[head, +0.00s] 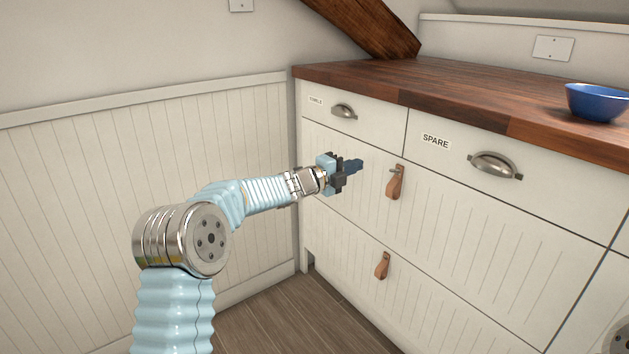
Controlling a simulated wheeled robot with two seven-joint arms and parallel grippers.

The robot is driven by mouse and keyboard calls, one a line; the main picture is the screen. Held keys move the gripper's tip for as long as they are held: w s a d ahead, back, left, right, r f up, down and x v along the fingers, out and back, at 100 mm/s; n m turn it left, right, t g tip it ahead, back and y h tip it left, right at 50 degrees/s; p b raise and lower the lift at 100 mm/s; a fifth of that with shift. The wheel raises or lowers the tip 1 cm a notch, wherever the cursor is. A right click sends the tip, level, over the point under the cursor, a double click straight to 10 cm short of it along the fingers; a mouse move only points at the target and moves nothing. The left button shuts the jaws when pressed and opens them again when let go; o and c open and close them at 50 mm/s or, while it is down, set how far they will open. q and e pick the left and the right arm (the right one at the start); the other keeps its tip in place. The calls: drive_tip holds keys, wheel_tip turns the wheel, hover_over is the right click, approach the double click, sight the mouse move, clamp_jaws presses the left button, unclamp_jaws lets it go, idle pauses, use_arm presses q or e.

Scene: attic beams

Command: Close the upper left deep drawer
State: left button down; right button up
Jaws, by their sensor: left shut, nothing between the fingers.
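The upper deep drawer (470,230) has a wide white grooved front with a leather pull (396,182) near its top middle. Its front looks flush or nearly flush with the cabinet face; I cannot tell if a small gap remains. My left gripper (358,165) is shut and empty. Its dark fingertips are at the upper left part of this drawer front, left of the leather pull. I cannot tell whether they touch the front. My right gripper is not in view.
Above are two shallow drawers with metal cup pulls, a left one (344,111) and one labelled SPARE (495,165). A lower deep drawer (420,300) sits below. A blue bowl (598,103) stands on the wooden counter (450,95). A panelled wall (90,190) closes the left side.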

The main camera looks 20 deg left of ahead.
use_arm(q)
drive_tip(key=v, duration=0.8)
drive_tip(key=s+d+f+n+g+y+p, duration=0.15)
drive_tip(key=s+f+n, duration=0.35)
drive_tip(key=f, duration=0.5)
drive_tip(key=s+d+f+n+g+y+p, duration=0.1)
drive_tip(key=s+d+f+n+g+y, duration=0.15)
drive_tip(key=f+n, duration=0.55)
drive_tip(key=s+d+f+n+g+y+p, duration=0.15)
drive_tip(key=s+f+n, duration=0.25)
drive_tip(key=f, duration=0.8)
drive_tip(key=s+d+f+n+g+p, duration=0.1)
drive_tip(key=s+f+n+g, duration=0.2)
drive_tip(key=s, duration=0.6)
drive_tip(key=s+d+f+n+g+p, duration=0.1)
drive_tip(key=s+d+f+n+g, duration=0.1)
drive_tip(key=s, duration=0.7)
drive_tip(key=s+d+f+n+g, duration=0.1)
drive_tip(key=s+f+n+g, duration=0.2)
drive_tip(key=s+f, duration=0.3)
drive_tip(key=s+n, duration=0.1)
drive_tip(key=s, duration=0.2)
drive_tip(key=shift+s+d+f+n+g+p, duration=0.2)
drive_tip(key=shift+d+f+n+g+p, duration=0.1)
drive_tip(key=shift+d+f+g+p, duration=0.1)
